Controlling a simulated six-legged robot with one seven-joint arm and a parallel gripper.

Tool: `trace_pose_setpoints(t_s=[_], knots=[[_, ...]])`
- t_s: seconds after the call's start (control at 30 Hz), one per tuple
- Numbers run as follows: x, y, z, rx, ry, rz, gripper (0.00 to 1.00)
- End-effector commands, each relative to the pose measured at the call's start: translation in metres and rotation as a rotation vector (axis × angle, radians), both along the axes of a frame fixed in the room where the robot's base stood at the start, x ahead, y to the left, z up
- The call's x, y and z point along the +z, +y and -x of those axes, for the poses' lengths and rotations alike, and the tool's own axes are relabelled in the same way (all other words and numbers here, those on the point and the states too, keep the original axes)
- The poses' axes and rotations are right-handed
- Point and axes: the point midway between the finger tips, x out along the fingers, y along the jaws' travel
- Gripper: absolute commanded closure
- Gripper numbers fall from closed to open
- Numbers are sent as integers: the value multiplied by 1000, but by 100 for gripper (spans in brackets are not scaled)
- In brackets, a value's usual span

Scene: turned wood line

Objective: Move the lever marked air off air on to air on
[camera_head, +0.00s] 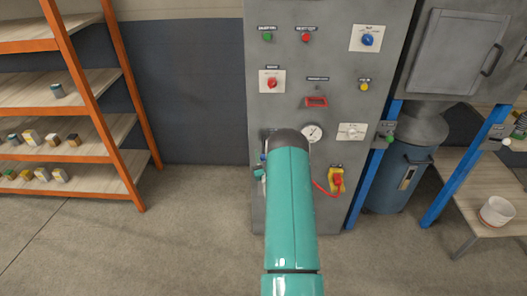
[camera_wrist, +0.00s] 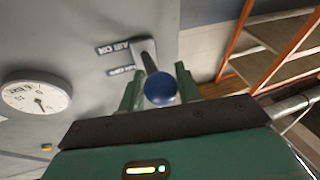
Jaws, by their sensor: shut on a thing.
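The air lever (camera_wrist: 160,89) has a blue ball knob on a grey stem and stands out from the grey cabinet face in the wrist view. Two small dark labels (camera_wrist: 113,47) sit beside its base; their print is too small to read with certainty.
The grey control cabinet (camera_head: 335,60) carries buttons, knobs, a round gauge (camera_head: 312,133) and a red-and-yellow switch (camera_head: 337,180). An orange shelf rack (camera_head: 130,90) with small items stands left. A blue-legged machine (camera_head: 400,175) and a table with a white bowl (camera_head: 496,212) stand right.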

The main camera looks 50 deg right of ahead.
Motion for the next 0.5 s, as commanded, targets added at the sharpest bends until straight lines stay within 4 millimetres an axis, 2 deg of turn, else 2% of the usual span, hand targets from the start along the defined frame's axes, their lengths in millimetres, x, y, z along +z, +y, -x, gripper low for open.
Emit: trace_pose_setpoints(t_s=[0.03,0.1,0.5], knots=[[-8,3,-2,8,9,-8,100],[-13,2,-3,9,9,-8,100],[-23,-1,-6,11,5,-6,100]])
